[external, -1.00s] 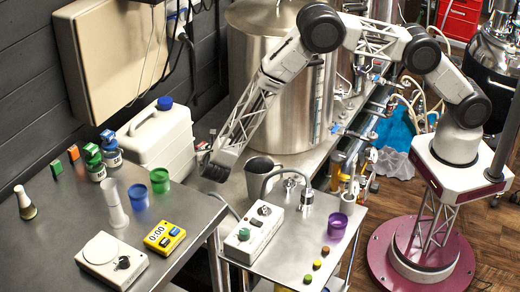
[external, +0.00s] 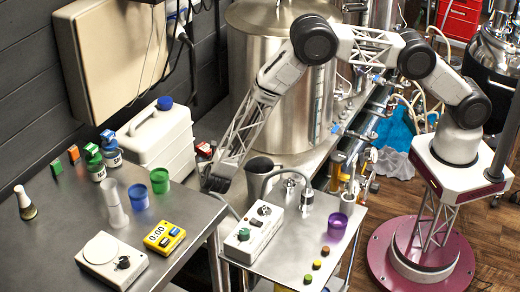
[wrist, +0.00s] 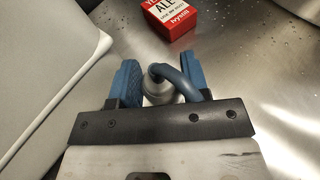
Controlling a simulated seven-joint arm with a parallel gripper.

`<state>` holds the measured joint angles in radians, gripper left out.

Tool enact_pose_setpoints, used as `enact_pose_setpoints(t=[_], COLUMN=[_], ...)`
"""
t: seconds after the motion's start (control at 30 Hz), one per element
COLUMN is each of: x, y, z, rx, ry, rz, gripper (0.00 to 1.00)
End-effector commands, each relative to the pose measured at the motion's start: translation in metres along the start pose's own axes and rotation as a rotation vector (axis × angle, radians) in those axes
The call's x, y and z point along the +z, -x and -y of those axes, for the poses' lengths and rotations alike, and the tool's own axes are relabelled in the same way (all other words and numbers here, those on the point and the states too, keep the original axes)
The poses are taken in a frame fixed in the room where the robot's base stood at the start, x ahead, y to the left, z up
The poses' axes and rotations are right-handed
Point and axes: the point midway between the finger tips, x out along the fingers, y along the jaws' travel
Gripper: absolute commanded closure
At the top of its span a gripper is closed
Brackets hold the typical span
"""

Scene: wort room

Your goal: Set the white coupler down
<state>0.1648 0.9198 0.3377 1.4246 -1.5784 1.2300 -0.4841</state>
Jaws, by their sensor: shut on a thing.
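My gripper (wrist: 158,82) has its two blue fingers closed around a pale grey-white piece with a curved blue-grey handle, which I take to be the white coupler (wrist: 154,90). The coupler is partly hidden by the fingers and the gripper's dark plate. In the external view my gripper (external: 215,184) hangs low by the right edge of the left steel table, in front of the white jerrycan, and the coupler cannot be made out there. I cannot tell whether the coupler touches a surface.
A red ale yeast box (wrist: 168,20) stands on wet steel just beyond the fingers. The white jerrycan (external: 160,140) is close on the left. Bare steel lies right of the yeast box.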

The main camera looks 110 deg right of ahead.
Motion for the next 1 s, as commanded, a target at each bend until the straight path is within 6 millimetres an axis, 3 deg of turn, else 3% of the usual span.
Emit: enact_pose_setpoints(t=[0.57,0.6,0.73,1.0], x=[-0.0103,-0.0101,-0.0099,-0.0097], y=[-0.0032,-0.0032,-0.0031,-0.0031], z=[-0.0002,-0.0002,-0.0002,-0.0002], rx=[0.0,0.0,0.0,0.0], ry=[-0.001,-0.001,-0.001,-0.001], rz=[0.0,0.0,0.0,0.0], gripper=[0.82,0.53,0.33,0.32])
